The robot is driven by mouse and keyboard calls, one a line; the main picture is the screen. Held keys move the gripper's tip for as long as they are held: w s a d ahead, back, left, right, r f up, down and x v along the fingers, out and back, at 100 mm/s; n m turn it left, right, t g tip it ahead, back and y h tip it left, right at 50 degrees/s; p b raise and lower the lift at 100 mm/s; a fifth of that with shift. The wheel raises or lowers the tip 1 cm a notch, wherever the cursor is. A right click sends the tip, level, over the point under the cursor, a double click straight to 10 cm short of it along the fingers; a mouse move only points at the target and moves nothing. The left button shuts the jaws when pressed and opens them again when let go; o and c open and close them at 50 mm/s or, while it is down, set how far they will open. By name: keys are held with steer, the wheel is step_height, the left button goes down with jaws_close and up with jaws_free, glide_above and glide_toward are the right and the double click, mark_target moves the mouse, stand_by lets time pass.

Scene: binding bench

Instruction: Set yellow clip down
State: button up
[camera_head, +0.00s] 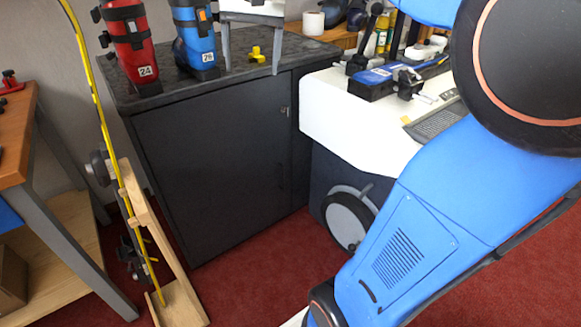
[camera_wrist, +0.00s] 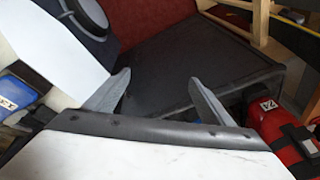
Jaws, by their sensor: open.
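The yellow clip (camera_head: 256,55) rests on the black cabinet top (camera_head: 190,88) in the head view. My gripper (camera_head: 251,70) has a white body and two grey fingers pointing down. The fingers are wide apart, one on each side of the clip in the picture, and neither appears to touch it. In the wrist view my gripper (camera_wrist: 158,78) is open too, with dark cabinet surface beyond it. The clip does not show in the wrist view.
A red boot (camera_head: 131,45) and a blue boot (camera_head: 197,40) stand left of my gripper on the cabinet. A white bench (camera_head: 335,110) with a blue tool (camera_head: 385,80) is to the right. A white roll (camera_head: 313,22) stands behind. A wooden rack (camera_head: 155,245) leans at left.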

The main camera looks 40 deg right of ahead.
steer(key=s+a+f+n+t, duration=0.1)
steer(key=s+a+f+n, duration=0.1)
steer(key=s+f, duration=0.9)
steer(key=s+a+f+n, duration=0.3)
steer(key=s+f+n, duration=0.1)
steer(key=s+f, duration=0.7)
steer(key=shift+s+f+n+t, duration=0.35)
steer(key=shift+f+n+t, duration=0.05)
steer(key=shift+f, duration=0.15)
steer(key=shift+c, duration=0.6)
